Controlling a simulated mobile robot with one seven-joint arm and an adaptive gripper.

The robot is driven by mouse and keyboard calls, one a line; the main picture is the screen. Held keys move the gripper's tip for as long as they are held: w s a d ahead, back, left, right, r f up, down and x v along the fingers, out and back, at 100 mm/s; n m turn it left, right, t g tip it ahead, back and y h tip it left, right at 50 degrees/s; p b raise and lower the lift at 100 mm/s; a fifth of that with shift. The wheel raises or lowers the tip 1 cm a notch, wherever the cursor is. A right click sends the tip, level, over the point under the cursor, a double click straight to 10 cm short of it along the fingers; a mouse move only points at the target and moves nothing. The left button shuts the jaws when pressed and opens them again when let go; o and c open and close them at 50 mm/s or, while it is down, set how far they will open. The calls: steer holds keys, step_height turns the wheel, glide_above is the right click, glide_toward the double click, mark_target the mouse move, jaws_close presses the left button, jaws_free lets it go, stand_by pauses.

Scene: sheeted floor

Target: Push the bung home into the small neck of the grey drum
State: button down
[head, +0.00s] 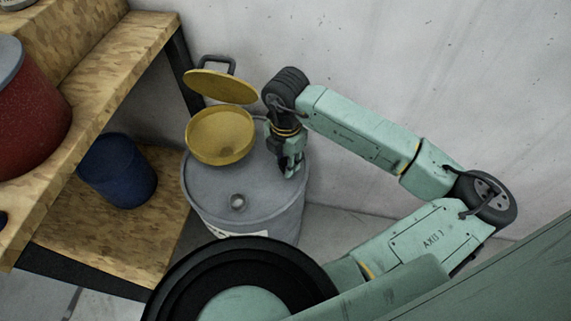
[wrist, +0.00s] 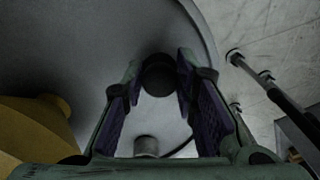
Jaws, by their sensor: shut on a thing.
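The grey drum (head: 262,200) stands on the floor with its top facing up. Its small neck (head: 238,202) is a short grey stub near the front of the top; it also shows in the wrist view (wrist: 146,147), at the lower middle. My gripper (head: 291,168) points down over the right part of the drum top, behind and right of the neck. In the wrist view my gripper (wrist: 160,85) is shut on a dark round bung (wrist: 158,76), held between the fingertips and apart from the neck. In the head view the fingers mostly hide the bung.
A yellow funnel (head: 220,137) with its lid (head: 220,86) raised stands on the drum's back left, close beside my gripper. A wooden shelf unit (head: 110,60) at the left bears a red drum (head: 30,115) and a blue container (head: 117,171). A concrete wall (head: 400,60) stands behind.

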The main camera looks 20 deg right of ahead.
steer(key=shift+r, duration=0.1)
steer(key=shift+r+p, duration=1.35)
steer(key=shift+r, duration=2.85)
steer(key=c, duration=1.9)
jaws_free()
jaws_close()
